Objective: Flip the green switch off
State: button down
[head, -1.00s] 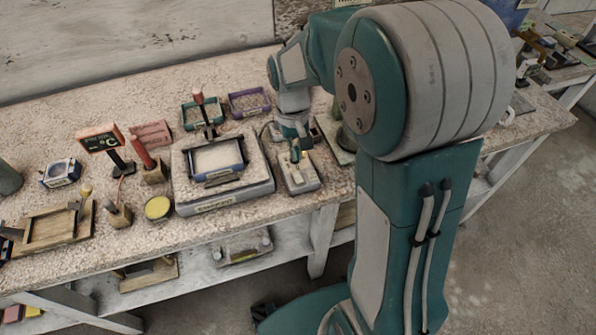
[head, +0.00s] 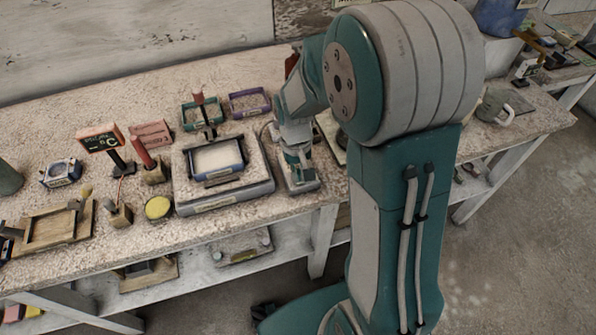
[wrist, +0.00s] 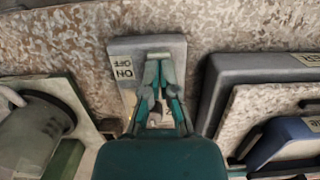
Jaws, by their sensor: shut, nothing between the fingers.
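The switch box is a small pale grey block on the bench, with an ON/OFF label on its face. In the wrist view the box (wrist: 118,48) lies under my gripper (wrist: 160,60), and its label (wrist: 123,68) shows just left of the fingers. In the head view my gripper (head: 299,178) points down over the box (head: 304,187), with its fingertips close to it. The fingers are shut with nothing held. The green lever itself is hidden behind the fingers, so I cannot tell its position or whether the fingers touch it.
A large grey-white block (head: 228,204) with a blue-framed tray (head: 218,158) stands close left of the box in the head view. A green-edged board with a grey cylinder (wrist: 32,135) is on the box's other side. Green (head: 200,116) and purple (head: 249,102) trays lie behind.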

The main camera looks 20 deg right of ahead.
jog(key=shift+s+f+t, duration=0.45)
jog(key=shift+t, duration=0.05)
jog(key=shift+w, duration=0.15)
jog(key=shift+w+r, duration=0.15)
jog(key=shift+w, duration=0.6)
jog(key=shift+w+r, duration=0.25)
jog(key=shift+r, duration=0.15)
notch_tip(320, 180, up, 14)
jog(key=shift+w+f, duration=0.15)
jog(key=shift+f, duration=0.1)
